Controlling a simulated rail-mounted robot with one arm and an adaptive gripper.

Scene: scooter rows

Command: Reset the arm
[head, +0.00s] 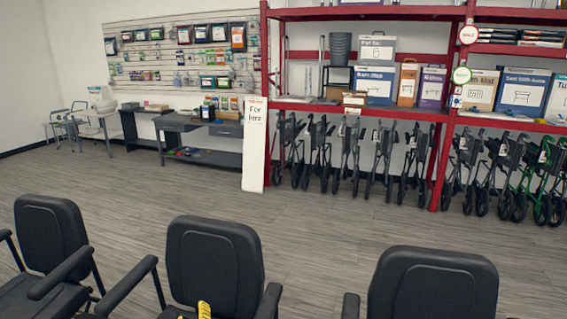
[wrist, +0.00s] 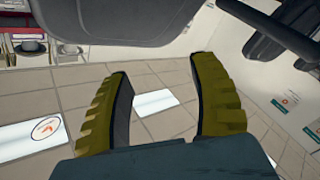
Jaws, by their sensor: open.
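My gripper (wrist: 160,95) shows in the wrist view. Its two yellow-and-black ribbed fingers stand apart with nothing between them. A piece of yellow (head: 204,310) that looks like my gripper shows at the bottom edge of the head view, in front of the middle black chair (head: 215,262). The rest of my arm is out of the head view. The wrist view is tilted, with ceiling tiles and a light panel (wrist: 155,102) behind the fingers.
Black armchairs stand in front, one at left (head: 50,232) and one at right (head: 432,283). Folded rollators (head: 385,150) line up under a red shelf rack (head: 330,103). A dark bench (head: 205,135) and a white sign (head: 254,150) stand by the wall. The grey floor between is clear. A dark chair part (wrist: 270,35) shows close in the wrist view.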

